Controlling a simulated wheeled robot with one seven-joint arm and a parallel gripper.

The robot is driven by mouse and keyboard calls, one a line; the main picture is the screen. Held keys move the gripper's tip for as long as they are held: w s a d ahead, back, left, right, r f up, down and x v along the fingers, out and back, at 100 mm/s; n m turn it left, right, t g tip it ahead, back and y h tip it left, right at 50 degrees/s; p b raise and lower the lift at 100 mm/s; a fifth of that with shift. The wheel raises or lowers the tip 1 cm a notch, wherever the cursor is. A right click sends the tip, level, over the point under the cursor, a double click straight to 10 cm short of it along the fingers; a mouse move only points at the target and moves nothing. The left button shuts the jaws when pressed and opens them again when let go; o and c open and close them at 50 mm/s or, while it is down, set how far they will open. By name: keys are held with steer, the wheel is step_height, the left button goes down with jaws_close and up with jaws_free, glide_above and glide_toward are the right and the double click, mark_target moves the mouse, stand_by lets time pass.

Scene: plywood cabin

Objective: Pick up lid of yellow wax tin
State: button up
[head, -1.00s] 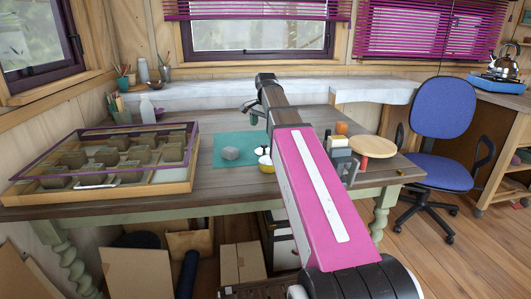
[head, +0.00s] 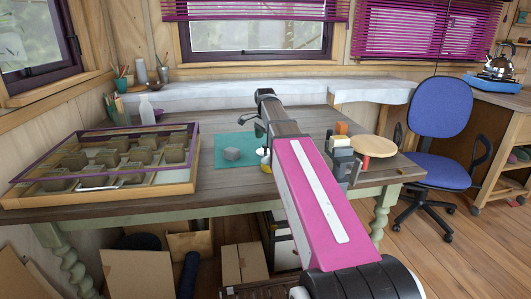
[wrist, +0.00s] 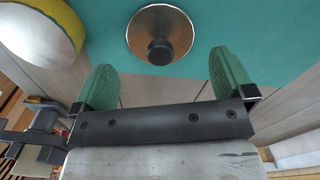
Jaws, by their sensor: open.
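The lid (wrist: 173,20), a round brownish metal disc with a dark knob, lies on the teal mat in the wrist view, knob towards my camera. The yellow wax tin (wrist: 65,18) is at the upper left of that view, open, with pale wax inside. In the head view the tin (head: 265,168) is partly hidden behind my arm, and I cannot make out the lid there. My gripper (wrist: 163,77) has two green fingertips, spread apart and empty. The lid appears just beyond their tips, roughly centred between them. My gripper (head: 251,124) shows above the mat in the head view.
A purple-framed display case (head: 100,197) fills the table's left. A round wooden disc (head: 374,146) and small blocks (head: 341,143) stand right of my arm. The table's back middle is clear.

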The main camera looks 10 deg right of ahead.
mark_target(265, 145)
step_height(265, 145, down, 5)
steer(key=shift+d+r, duration=0.1)
steer(key=c, duration=0.7)
steer(key=shift+c, duration=0.2)
